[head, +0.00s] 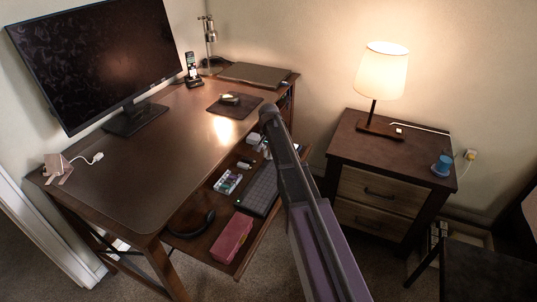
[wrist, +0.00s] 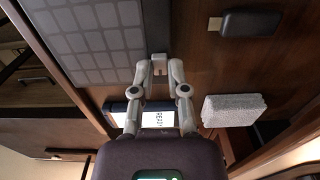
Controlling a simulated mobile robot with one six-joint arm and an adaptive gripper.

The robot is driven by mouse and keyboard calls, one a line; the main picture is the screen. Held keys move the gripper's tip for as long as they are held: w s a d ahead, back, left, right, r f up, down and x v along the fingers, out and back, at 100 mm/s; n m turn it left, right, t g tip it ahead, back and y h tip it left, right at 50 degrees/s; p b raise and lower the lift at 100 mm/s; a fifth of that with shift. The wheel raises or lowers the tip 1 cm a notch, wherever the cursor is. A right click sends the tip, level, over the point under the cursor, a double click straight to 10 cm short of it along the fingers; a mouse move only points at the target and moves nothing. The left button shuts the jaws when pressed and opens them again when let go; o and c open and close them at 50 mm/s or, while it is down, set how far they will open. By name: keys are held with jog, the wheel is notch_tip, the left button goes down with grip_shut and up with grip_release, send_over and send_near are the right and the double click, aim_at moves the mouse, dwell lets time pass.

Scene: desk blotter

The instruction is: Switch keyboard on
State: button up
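The keyboard (head: 259,188) is dark with flat grey keys and lies on the pull-out tray under the desk top. In the wrist view the keyboard (wrist: 92,38) fills the upper left. A small pale grey piece with a tan part (wrist: 158,63), possibly its switch, shows at the keyboard's edge. My gripper (wrist: 158,72) is at that edge, its two fingertips apart on either side of the small piece. I cannot tell if they touch it. In the head view my arm hides the gripper.
A device with a lit screen reading READY (wrist: 155,117) and a white textured block (wrist: 228,110) are near my fingers. A dark box-like thing (wrist: 251,24) lies farther off. The tray also holds a pink box (head: 231,237), a headset (head: 193,226) and a small case (head: 228,182).

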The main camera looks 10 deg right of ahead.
jog(key=o, duration=0.4)
jog(key=shift+c, duration=0.2)
jog(key=shift+s, duration=0.15)
jog(key=shift+s+a+f+t+h, duration=0.15)
jog(key=shift+t+h, duration=0.25)
jog(key=shift+t, duration=0.2)
jog(key=shift+s+a+t+h+b, duration=0.1)
jog(key=shift+t+h+b, duration=0.35)
jog(key=shift+t, duration=0.15)
jog(key=shift+s+a+t+h+b, duration=0.1)
jog(key=shift+t+h+b, duration=0.35)
jog(key=shift+t, duration=0.15)
jog(key=shift+r+p, duration=0.75)
jog(key=shift+p, duration=0.05)
jog(key=p+v, duration=1.2)
jog(key=v, duration=0.1)
jog(key=s+d+r+n+g+y+p, duration=0.1)
jog(key=s+r+n+p, duration=0.1)
jog(key=s, duration=0.8)
jog(key=s+d+r+n+g+y+p, duration=0.1)
jog(key=s+r+n+g+p, duration=0.1)
jog(key=s, duration=0.8)
jog(key=shift+s+d+r+n+p, duration=0.4)
jog(key=shift+r+n+p, duration=0.2)
jog(key=shift+n+p, duration=0.5)
